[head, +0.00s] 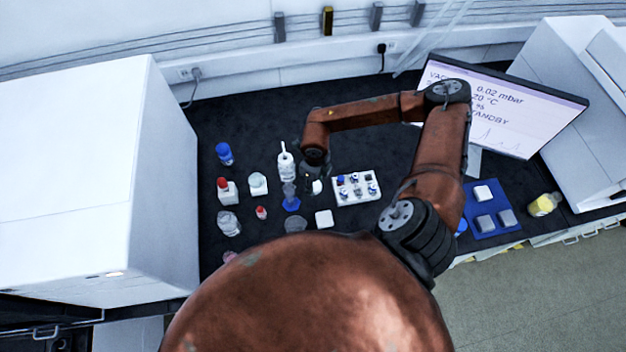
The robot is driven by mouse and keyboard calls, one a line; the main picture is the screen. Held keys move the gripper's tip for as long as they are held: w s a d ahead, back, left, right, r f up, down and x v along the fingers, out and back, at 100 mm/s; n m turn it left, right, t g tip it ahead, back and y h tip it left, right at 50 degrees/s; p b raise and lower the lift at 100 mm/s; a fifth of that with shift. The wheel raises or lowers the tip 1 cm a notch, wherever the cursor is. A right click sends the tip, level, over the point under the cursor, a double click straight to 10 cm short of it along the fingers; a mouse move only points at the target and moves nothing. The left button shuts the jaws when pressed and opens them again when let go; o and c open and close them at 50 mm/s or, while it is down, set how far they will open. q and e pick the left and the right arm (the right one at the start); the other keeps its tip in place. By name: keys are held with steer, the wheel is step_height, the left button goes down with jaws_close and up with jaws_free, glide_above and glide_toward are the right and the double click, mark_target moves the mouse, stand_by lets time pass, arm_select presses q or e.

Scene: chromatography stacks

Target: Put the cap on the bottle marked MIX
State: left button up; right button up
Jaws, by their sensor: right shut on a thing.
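My right gripper (314,175) hangs down over the dark bench, left of the white vial rack, seen from above and partly hidden by its own wrist. It is shut on a small white thing (317,186) that looks like a cap, at its fingertips. Several bottles stand to its left: a clear one with a pale top (258,184), a red-topped one with a white label (227,192), a clear one (229,223) and a blue-capped one (224,153). No label can be read, so I cannot tell which is marked MIX. My left gripper is out of view.
A white wash bottle (286,166) and a blue-footed cylinder (290,202) stand close left of the gripper. The white rack (345,198) holds several vials. A small red-capped vial (261,212), a round dish (296,225) and a white square block (324,218) are nearer. A monitor (500,100) stands right.

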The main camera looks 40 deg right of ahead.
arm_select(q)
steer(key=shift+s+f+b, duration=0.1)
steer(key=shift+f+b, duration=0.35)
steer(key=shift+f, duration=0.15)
arm_select(e)
steer(key=s+a+r, duration=0.3)
steer(key=s+a, duration=0.1)
steer(key=s, duration=0.3)
steer(key=shift+r, duration=0.15)
arm_select(q)
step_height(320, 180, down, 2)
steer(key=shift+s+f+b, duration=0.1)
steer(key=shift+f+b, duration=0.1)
steer(key=shift+b, duration=1)
arm_select(e)
steer(key=w+a+r+n, duration=0.4)
steer(key=w+r+n, duration=0.1)
steer(key=n, duration=1.1)
steer(key=w+a+r+n, duration=0.5)
steer(key=r+n, duration=0.2)
steer(key=n, duration=0.9)
steer(key=shift+w, duration=0.3)
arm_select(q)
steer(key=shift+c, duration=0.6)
